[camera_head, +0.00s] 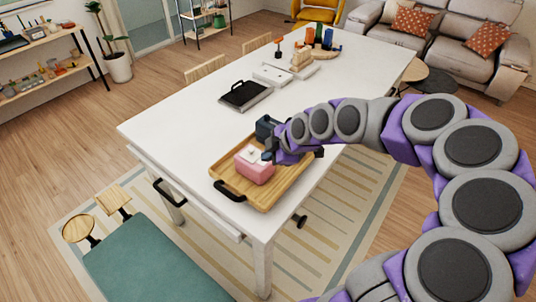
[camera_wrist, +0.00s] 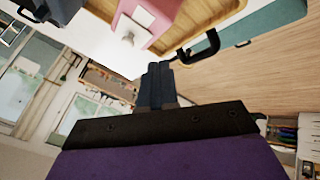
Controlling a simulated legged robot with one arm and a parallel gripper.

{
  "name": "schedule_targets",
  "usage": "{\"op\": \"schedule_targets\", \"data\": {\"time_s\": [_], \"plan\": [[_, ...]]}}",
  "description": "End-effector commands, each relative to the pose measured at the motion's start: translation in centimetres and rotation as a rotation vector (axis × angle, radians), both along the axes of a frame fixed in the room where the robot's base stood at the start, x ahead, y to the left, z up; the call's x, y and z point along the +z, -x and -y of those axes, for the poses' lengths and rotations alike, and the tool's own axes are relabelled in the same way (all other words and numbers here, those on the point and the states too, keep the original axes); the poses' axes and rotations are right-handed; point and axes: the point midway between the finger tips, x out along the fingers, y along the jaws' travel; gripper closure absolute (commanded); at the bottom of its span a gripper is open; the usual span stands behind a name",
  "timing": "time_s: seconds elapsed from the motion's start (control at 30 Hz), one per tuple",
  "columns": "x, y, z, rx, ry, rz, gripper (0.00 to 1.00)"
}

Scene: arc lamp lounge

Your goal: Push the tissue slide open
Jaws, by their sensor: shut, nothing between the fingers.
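A pink box with a white top (camera_head: 256,168) sits on a wooden tray (camera_head: 262,196) on the white table. It is probably the tissue box; which part slides is too small to tell. My gripper (camera_head: 268,156) is shut and empty, close beside the box's right side in the head view. In the wrist view the pink box (camera_wrist: 160,10) and its white part (camera_wrist: 133,28) are at the top, cut off by the edge. My shut fingers (camera_wrist: 157,68) show below them with a visible gap in the picture. Whether they touch the box is unclear.
The tray has black handles (camera_head: 229,191). A black and grey flat item (camera_head: 245,95) and a white tray (camera_head: 272,75) lie farther back. The table's left front is clear.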

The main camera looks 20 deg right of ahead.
Motion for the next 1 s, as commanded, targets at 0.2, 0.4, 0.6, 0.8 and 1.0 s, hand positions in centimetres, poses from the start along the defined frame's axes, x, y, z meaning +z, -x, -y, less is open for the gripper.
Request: {"op": "schedule_targets", "data": {"time_s": [0.2,0.4,0.6,0.8,1.0], "plan": [[-3.8,-2.0,-1.5,0.001,-0.003,-0.006,1.00],[-6.0,-4.0,-2.8,0.000,0.000,-0.003,1.00],[-5.8,-6.1,-2.8,-0.002,0.001,0.000,1.00],[-5.9,-7.0,-2.7,0.000,0.000,-0.005,1.00],[-5.8,-7.2,-2.5,-0.001,-0.001,-0.005,1.00]]}}
